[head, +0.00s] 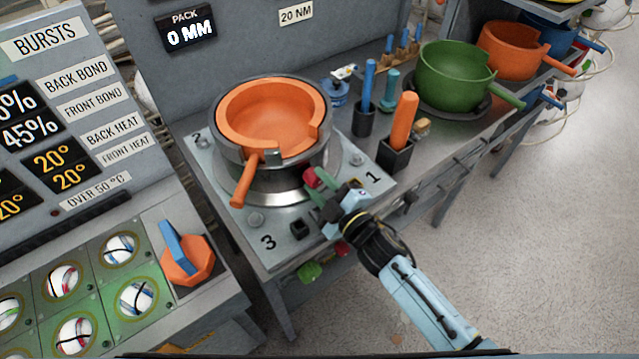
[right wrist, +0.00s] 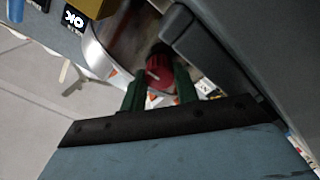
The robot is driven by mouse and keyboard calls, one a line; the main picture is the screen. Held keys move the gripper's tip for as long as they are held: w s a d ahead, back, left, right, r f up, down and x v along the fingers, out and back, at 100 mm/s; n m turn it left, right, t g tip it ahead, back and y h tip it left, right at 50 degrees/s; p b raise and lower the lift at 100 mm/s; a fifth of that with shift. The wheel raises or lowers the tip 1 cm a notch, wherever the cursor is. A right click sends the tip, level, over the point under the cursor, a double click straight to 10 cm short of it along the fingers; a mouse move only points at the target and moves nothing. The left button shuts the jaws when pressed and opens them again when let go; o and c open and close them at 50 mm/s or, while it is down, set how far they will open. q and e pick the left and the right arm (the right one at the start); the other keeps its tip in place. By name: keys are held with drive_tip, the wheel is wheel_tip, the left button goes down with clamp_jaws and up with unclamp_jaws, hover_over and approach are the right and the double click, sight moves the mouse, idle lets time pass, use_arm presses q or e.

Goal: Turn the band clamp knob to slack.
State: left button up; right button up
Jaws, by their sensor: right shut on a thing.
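The band clamp knob (head: 311,177) is small and red, on the front right side of the round metal press fixture (head: 262,178). My right gripper (head: 318,186) is at the knob, its green fingers shut on it. In the right wrist view the red ribbed knob (right wrist: 159,68) sits between the two green fingertips of the right gripper (right wrist: 160,82). An orange bowl with a handle (head: 268,117) sits inside the metal band. The knob's turn position cannot be read. My left gripper is not in view.
The fixture stands on a grey plate marked 1, 2 and 3 (head: 285,232). To its right are an orange-handled tool in a black holder (head: 404,120) and a green bowl (head: 455,78). A panel with an orange and blue dial (head: 187,262) is at left.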

drive_tip(key=o, duration=1)
drive_tip(key=shift+s+d, duration=0.1)
drive_tip(key=v, duration=1.3)
drive_tip(key=shift+s+d+b, duration=0.1)
drive_tip(key=shift+b, duration=0.2)
